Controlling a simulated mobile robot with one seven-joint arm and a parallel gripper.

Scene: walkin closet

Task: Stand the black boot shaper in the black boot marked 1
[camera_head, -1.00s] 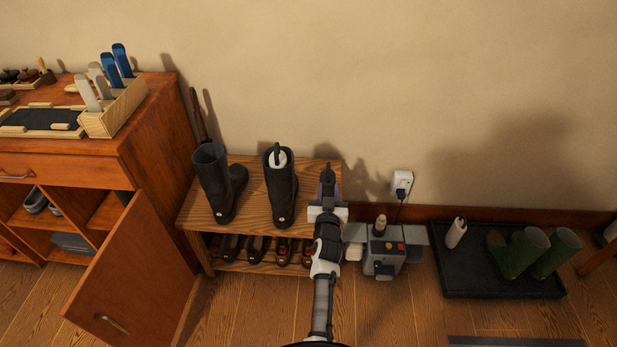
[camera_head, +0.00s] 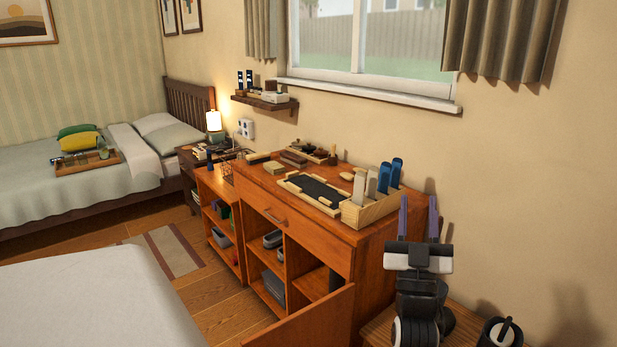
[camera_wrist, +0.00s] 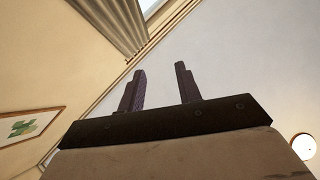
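My gripper (camera_head: 418,218) is raised at the right, fingers pointing up. In the wrist view its fingers (camera_wrist: 160,88) are apart with nothing between them. A black boot (camera_head: 500,333) stands at the lower right edge with a white shaper with a dark handle in its top. The other black boot is not visible; my arm covers the area beside it. No mark 1 is readable. A dark upright object (camera_head: 335,281) stands in the cabinet's right compartment, partly hidden; I cannot tell whether it is the black boot shaper.
The wooden cabinet (camera_head: 330,232) has its door (camera_head: 315,318) swung open. A wooden box (camera_head: 370,210) with upright brushes or shoehorns and a tray (camera_head: 315,192) are on top. The bench (camera_head: 378,330) is at the lower right. A bed and white furniture (camera_head: 90,300) lie left.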

